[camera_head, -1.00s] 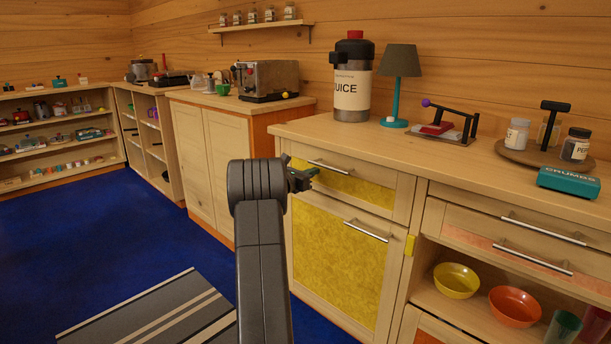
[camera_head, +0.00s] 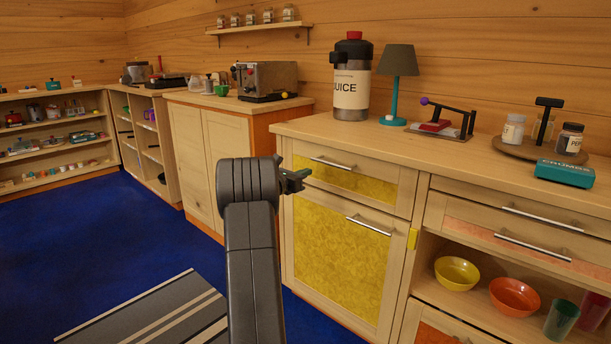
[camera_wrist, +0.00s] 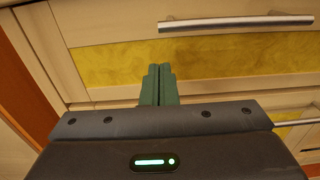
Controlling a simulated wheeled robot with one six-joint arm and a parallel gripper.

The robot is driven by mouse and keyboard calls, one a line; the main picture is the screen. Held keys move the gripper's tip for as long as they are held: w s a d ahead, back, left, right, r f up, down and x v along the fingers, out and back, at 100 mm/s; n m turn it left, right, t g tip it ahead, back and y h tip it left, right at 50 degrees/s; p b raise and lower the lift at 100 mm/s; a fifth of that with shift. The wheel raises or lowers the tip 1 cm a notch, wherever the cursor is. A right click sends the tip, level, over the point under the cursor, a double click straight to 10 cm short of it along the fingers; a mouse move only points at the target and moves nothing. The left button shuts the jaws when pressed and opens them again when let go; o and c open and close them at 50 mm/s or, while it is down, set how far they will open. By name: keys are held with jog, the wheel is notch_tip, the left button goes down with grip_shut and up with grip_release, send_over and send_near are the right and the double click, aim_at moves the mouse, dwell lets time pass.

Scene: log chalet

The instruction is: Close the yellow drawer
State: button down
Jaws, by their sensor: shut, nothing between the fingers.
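The yellow drawer (camera_head: 345,184) is the top drawer of the wooden cabinet, with a yellow panel in a pale wood frame and a silver bar handle (camera_head: 332,163). Its front looks about flush with the cabinet, though a small gap is hard to rule out. In the wrist view the drawer's yellow panel (camera_wrist: 215,62) lies straight ahead, with its handle (camera_wrist: 237,22) above. My gripper (camera_head: 306,174) is shut and empty at the drawer's left part. In the wrist view its green fingertips (camera_wrist: 160,68) overlap the panel's lower part; I cannot tell whether they touch.
A larger yellow-panelled front (camera_head: 340,250) with its own handle (camera_head: 369,225) is below. To the right are a pink-panelled drawer (camera_head: 530,246) and an open shelf with bowls (camera_head: 457,273). A juice dispenser (camera_head: 351,85) and lamp (camera_head: 398,62) stand on the counter. Blue floor lies left.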

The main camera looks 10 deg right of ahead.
jog(key=p+v, duration=0.1)
jog(key=v, duration=0.8)
